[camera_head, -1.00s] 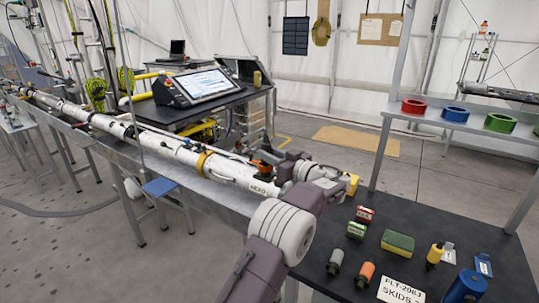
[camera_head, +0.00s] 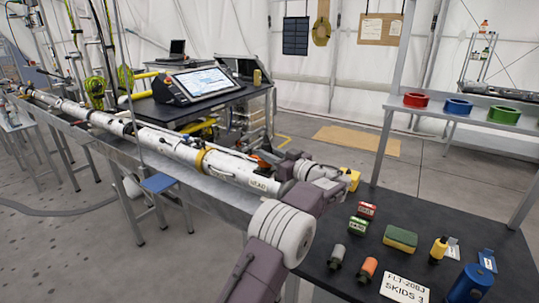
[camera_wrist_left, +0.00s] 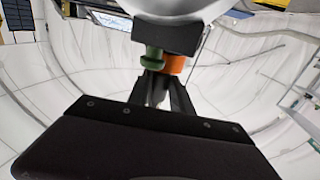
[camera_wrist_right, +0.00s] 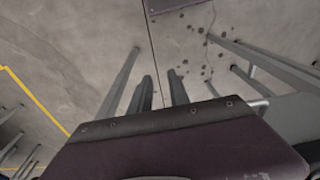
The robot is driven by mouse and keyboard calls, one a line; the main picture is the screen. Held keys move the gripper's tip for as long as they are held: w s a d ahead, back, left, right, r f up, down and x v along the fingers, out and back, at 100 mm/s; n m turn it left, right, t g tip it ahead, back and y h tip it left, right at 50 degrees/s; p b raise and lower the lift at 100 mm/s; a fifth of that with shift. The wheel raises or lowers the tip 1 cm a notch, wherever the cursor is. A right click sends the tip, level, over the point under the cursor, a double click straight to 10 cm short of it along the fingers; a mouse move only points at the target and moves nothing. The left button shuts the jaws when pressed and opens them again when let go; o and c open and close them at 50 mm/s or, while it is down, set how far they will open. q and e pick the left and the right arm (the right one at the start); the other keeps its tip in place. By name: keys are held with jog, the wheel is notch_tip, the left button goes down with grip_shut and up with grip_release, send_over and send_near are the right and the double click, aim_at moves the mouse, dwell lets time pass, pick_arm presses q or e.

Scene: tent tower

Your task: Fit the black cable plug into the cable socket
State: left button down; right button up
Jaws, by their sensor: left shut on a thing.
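My left gripper (camera_wrist_left: 156,84) is shut on a small part, taken to be the black cable plug, mostly hidden between its fingers. In the left wrist view a green round piece (camera_wrist_left: 153,58) and an orange piece (camera_wrist_left: 173,66) are at the fingertips. They lie just below a black block (camera_wrist_left: 168,36) under a white tube (camera_wrist_left: 175,7). I cannot tell which of these is the cable socket, or whether plug and socket touch. In the head view this gripper is beside the near end of the white tower (camera_head: 225,167). My right gripper (camera_wrist_right: 162,88) is open and empty above the floor.
A dark table (camera_head: 440,215) at right holds a sponge (camera_head: 399,238), a blue can (camera_head: 469,287), a yellow bottle (camera_head: 438,250), a label card (camera_head: 405,288) and several small cans. A monitor (camera_head: 203,84) stands behind the tower. Coloured rings sit on a shelf (camera_head: 465,122).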

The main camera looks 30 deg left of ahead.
pick_arm(q)
jog(key=shift+f, duration=0.2)
jog(key=c, duration=1.1)
grip_release()
jog(key=shift+o, duration=0.2)
jog(key=shift+d, duration=0.1)
jog(key=b+v, duration=0.1)
jog(key=v, duration=0.8)
